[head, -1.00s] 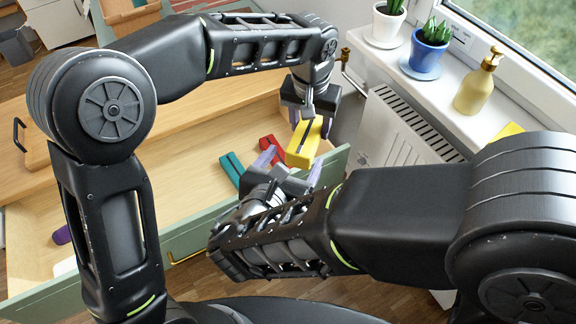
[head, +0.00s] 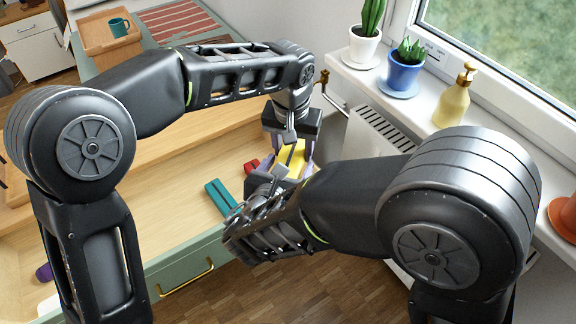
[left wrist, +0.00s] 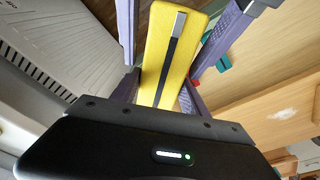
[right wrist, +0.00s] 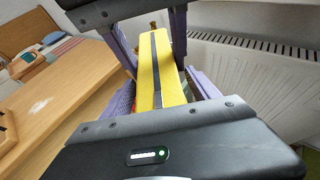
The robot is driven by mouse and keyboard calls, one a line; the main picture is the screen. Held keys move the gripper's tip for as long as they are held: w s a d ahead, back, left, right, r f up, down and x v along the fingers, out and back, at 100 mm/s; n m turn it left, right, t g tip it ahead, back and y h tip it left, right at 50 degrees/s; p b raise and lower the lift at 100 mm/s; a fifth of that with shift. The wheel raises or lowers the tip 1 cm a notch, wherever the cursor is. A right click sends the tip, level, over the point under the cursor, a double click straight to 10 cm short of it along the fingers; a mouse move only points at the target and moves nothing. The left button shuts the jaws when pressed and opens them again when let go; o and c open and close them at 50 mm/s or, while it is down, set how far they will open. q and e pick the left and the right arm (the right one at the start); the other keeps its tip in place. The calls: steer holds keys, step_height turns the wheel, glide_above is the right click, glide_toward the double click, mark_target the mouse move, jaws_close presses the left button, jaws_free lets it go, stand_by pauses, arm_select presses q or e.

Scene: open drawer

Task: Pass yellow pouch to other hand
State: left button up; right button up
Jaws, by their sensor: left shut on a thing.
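The yellow pouch (head: 291,154), with a dark stripe, is held in my left gripper (head: 287,163) over the front right corner of the open drawer. In the left wrist view the pouch (left wrist: 172,52) stretches away from my left gripper (left wrist: 158,95), which is shut on it. My right gripper (head: 275,180) is close below, partly hidden by its own arm in the head view. In the right wrist view the pouch (right wrist: 160,72) lies between the spread purple fingers of my right gripper (right wrist: 163,95), with gaps beside it. The right gripper looks open.
The open green drawer (head: 184,262) holds a teal thing (head: 221,197) and a red thing (head: 251,166). A radiator (head: 372,135) stands close on the right, below a sill with potted plants and a yellow soap bottle (head: 453,102).

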mark_target(291, 153)
steer(key=c, duration=1.4)
arm_select(q)
steer(key=o, duration=1.6)
steer(key=shift+r, duration=0.1)
step_height(291, 153, up, 12)
steer(key=s, duration=0.1)
steer(key=shift+s+a, duration=0.15)
steer(key=shift+s, duration=0.2)
steer(key=shift+f, duration=0.2)
